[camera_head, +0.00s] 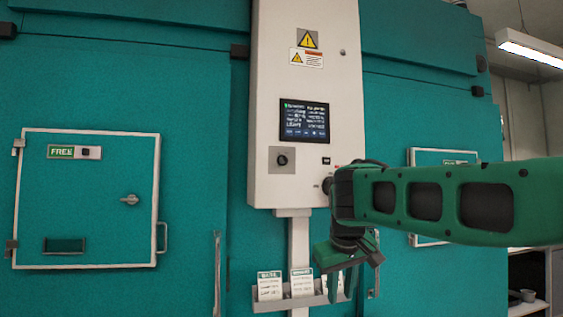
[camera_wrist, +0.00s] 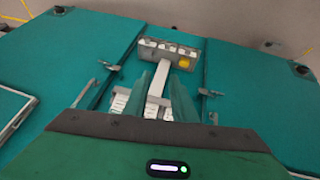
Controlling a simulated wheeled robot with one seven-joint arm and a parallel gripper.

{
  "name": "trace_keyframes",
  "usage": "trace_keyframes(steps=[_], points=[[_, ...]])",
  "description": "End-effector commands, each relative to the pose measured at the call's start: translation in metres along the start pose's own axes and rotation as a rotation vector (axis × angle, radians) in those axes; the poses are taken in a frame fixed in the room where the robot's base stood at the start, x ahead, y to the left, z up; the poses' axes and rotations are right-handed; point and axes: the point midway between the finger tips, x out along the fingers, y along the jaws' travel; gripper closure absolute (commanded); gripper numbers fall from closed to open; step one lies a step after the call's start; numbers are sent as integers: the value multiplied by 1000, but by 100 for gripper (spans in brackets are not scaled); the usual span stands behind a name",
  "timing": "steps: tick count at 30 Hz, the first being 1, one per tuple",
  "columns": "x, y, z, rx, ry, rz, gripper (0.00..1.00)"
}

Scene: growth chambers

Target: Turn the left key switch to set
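A white control panel (camera_head: 263,110) is upright on the teal chamber wall. At its lower left a round black switch (camera_head: 282,160) sits on a square grey plate; its pointing direction is too small to read. It looks like the left key switch. A smaller round fitting (camera_head: 327,185) is at the panel's lower right, next to my arm, which may hide more. My gripper (camera_head: 345,284) hangs fingers-down, below and right of the switch, in front of the card rack. In the wrist view my gripper's two fingers (camera_wrist: 161,92) are apart and empty. The switch is not seen there.
A card rack (camera_head: 262,305) with several white cards hangs below the panel on a post (camera_head: 299,240). A lit screen (camera_head: 305,121) is above the switch. A chamber door (camera_head: 88,225) with a handle is at left.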

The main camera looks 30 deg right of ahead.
Motion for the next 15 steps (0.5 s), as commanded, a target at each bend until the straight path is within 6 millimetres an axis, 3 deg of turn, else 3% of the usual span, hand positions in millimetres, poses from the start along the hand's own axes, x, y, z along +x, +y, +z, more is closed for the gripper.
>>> trace_keyframes(steps=[1, 6, 10, 15], points=[[-20, -1, -41, -36, 73, 17, 76], [-97, -7, -156, -146, 300, 82, 76], [-161, -14, -224, -208, 458, 132, 76], [-229, -20, -278, -252, 606, 182, 76]])
